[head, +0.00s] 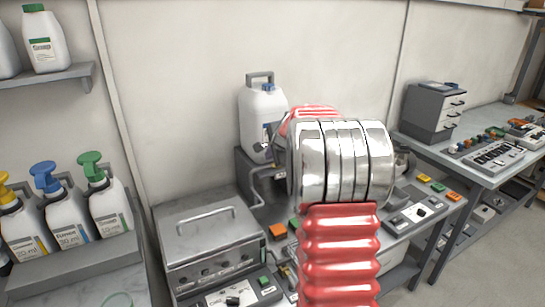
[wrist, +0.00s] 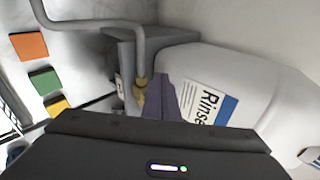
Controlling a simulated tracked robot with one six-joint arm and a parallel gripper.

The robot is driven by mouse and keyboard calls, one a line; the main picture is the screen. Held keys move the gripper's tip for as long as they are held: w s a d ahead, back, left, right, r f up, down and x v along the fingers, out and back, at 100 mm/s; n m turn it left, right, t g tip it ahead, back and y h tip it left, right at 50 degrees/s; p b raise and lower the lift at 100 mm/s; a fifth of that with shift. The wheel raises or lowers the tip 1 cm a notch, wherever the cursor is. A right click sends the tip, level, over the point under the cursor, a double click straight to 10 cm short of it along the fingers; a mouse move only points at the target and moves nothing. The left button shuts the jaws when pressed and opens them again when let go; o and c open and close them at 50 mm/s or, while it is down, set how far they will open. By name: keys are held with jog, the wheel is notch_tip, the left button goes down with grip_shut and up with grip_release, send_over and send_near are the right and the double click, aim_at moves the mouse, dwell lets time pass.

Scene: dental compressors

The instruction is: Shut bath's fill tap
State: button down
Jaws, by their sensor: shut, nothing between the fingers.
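The bath (head: 205,245) is a grey box with a handled lid, standing on the bench in the head view. A bent grey pipe (head: 256,190) runs near its right side; in the wrist view the pipe (wrist: 135,35) leads to a small brass tap (wrist: 139,92). A flat purple piece (wrist: 163,98), seemingly the tap's lever, shows beside the brass, its lower end hidden. My gripper (wrist: 160,150) shows as a dark body across the bottom of the wrist view, close in front of the tap. It is shut and empty; its fingertips cannot be made out.
A white Rinse canister (wrist: 225,85) stands beside the tap and also shows in the head view (head: 262,110). Soap pump bottles (head: 105,200) stand at left. A drawer unit (head: 434,112) stands on the right bench. My red and chrome arm hides the middle bench.

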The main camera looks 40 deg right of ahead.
jog(key=shift+w, duration=0.4)
jog(key=shift+w, duration=0.1)
dwell(1.2)
jog(key=shift+d, duration=0.15)
jog(key=shift+s+d+f, duration=0.1)
jog(key=shift+s+d, duration=0.3)
jog(key=shift+d, duration=0.3)
jog(key=shift+s+a, duration=0.3)
jog(key=shift+a, duration=0.2)
jog(key=s+a+r, duration=0.5)
jog(key=a+r, duration=0.1)
jog(key=a, duration=0.3)
jog(key=shift+a+r, duration=0.35)
jog(key=shift+r, duration=0.05)
